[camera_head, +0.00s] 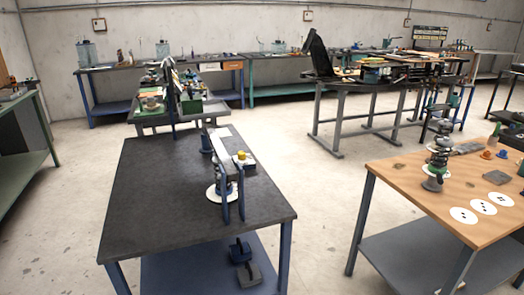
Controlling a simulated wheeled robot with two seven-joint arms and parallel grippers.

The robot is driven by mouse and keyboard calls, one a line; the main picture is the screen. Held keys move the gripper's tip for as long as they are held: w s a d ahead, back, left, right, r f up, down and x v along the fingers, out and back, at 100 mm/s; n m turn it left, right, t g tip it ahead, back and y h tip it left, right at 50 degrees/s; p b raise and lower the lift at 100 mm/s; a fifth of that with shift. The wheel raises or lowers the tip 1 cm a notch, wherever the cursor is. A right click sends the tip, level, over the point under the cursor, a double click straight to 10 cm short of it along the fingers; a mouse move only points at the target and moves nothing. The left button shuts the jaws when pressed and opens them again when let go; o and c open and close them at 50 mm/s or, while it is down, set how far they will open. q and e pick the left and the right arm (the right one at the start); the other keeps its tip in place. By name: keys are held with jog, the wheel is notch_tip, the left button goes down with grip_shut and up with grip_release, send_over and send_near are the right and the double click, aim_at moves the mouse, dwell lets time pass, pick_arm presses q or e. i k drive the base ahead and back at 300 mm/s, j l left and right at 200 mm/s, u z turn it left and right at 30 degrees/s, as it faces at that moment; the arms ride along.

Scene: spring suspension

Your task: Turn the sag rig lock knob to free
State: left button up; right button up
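A rig (241,196) with blue uprights stands near the front right of the dark-topped table (150,205). It looks like the sag rig. A yellow knob (240,156) sits on its grey top plate. The knob's lock setting is too small to read. A spring-like part and a white disc (214,194) show partly behind the uprights. Neither of my grippers is in view.
A wooden-topped table (410,195) stands at the right with a spring unit (437,165) and white dotted discs (463,215). Dark blocks (247,275) lie on the dark table's lower shelf. Open floor separates the two tables. Cluttered benches line the back.

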aim_at(241, 155)
jog(key=i+j+z, duration=0.1)
jog(key=j, duration=0.3)
jog(key=i+j+z, duration=0.15)
jog(key=j, duration=0.3)
jog(key=i+j+z, duration=0.1)
jog(key=i+j, duration=0.15)
jog(key=j, duration=0.2)
jog(key=i+j+z, duration=0.15)
jog(key=j, duration=0.3)
jog(key=j+z, duration=0.1)
jog(key=j, duration=0.35)
jog(key=i+j+z, duration=0.15)
jog(key=j, duration=0.35)
